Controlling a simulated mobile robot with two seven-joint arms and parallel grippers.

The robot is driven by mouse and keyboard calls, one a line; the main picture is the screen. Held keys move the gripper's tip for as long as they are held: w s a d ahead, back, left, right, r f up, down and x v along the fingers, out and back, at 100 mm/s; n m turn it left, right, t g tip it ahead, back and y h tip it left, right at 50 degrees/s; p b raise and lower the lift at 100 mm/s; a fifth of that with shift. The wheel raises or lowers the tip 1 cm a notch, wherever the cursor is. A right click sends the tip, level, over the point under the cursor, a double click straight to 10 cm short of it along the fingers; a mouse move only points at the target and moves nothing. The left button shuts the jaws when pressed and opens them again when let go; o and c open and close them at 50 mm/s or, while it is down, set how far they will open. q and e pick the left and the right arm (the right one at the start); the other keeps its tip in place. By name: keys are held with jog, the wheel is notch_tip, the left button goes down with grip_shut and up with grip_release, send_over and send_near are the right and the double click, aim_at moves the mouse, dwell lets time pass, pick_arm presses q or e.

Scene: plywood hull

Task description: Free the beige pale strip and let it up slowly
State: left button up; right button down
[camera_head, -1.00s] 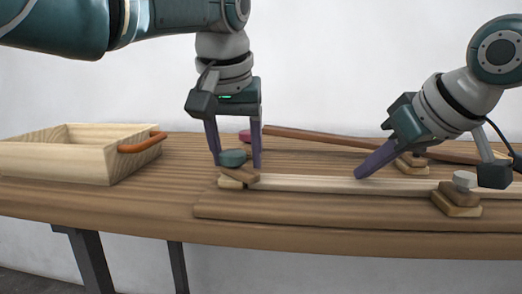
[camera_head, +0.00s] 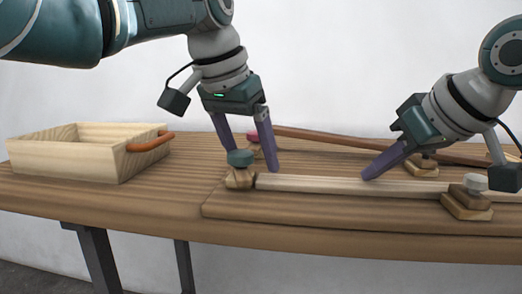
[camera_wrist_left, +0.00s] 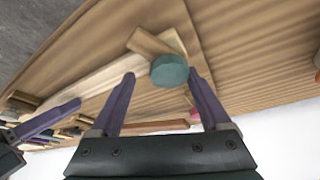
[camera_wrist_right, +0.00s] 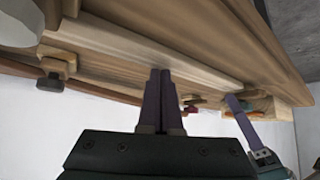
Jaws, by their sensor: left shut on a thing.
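The beige pale strip (camera_head: 330,184) lies lengthwise on the bench board. At its left end is a wooden turning clamp (camera_head: 240,180) with a teal knob (camera_head: 240,157). My left gripper (camera_head: 252,160) has its fingers on either side of this knob, also seen in the left wrist view (camera_wrist_left: 169,70). A second clamp with a pale grey knob (camera_head: 474,182) sits at the strip's right end.
A pale wooden box (camera_head: 65,160) with an orange handle (camera_head: 150,143) stands at the left. Behind the strip lies a dark reddish strip (camera_head: 340,140) with a pink-knobbed clamp (camera_head: 253,137) at its left end. A plain board edge runs in front.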

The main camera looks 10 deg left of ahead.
pick_arm(q)
jog(key=shift+o, duration=1.4)
jog(key=shift+d, duration=0.25)
pick_arm(e)
jog(key=shift+s+d+f, duration=0.1)
jog(key=shift+s+f, duration=0.05)
jog(key=shift+f, duration=0.15)
pick_arm(q)
jog(key=shift+o, duration=0.3)
pick_arm(e)
jog(key=shift+d, duration=0.1)
pick_arm(q)
jog(key=shift+a, duration=0.1)
jog(key=shift+w+a+f+n+y, duration=0.1)
jog(key=shift+n+y, duration=0.2)
jog(key=shift+n, duration=0.45)
jog(key=shift+w+a+n+y, duration=0.1)
jog(key=shift+n+y, duration=0.2)
jog(key=shift+n, duration=0.45)
